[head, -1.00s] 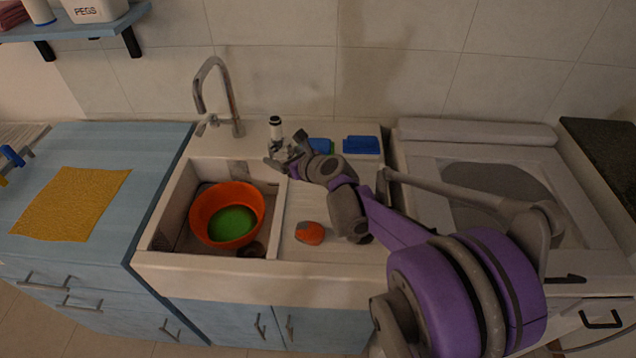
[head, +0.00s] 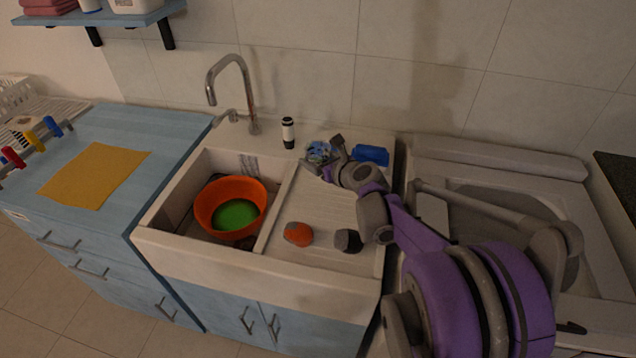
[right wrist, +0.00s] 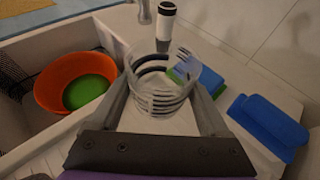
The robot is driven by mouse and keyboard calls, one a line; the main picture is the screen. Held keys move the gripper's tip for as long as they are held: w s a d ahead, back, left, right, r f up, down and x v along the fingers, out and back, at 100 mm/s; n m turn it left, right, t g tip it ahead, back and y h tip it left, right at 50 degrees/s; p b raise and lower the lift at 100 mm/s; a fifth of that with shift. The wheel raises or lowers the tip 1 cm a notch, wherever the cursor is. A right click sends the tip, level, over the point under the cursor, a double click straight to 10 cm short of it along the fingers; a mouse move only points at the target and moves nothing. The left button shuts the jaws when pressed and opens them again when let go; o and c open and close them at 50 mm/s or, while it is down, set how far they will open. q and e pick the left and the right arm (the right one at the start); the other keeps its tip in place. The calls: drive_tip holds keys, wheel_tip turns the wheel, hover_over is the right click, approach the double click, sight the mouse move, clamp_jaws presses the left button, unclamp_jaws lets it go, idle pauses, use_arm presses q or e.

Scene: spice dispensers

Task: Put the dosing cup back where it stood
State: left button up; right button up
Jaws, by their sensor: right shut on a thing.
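The dosing cup (right wrist: 160,88) is clear with dark rings around its wall. It sits between the two fingers of my right gripper (right wrist: 163,100), which is shut on it. In the head view my right gripper (head: 328,158) is over the back of the sink's drainboard, right of the white bottle with black bands. The cup (head: 318,152) shows there in front of a blue-green sponge and is hard to make out. I cannot tell whether the cup touches the surface below. My left gripper is not in view.
The white bottle (head: 288,132) stands on the back ledge. A blue sponge (head: 370,154) lies to the right of the gripper. An orange bowl (head: 207,205) with something green inside is in the basin.

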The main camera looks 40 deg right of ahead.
sight(318, 186)
wheel_tip(318, 186, down, 7)
drive_tip(key=shift+f+b, duration=0.15)
drive_tip(key=shift+b, duration=0.25)
drive_tip(key=shift+f, duration=0.2)
drive_tip(key=o, duration=1.4)
drive_tip(key=shift+r, duration=0.1)
drive_tip(key=shift+r, duration=0.2)
drive_tip(key=v, duration=1.2)
drive_tip(key=shift+f+p, duration=0.1)
drive_tip(key=shift+p, duration=0.25)
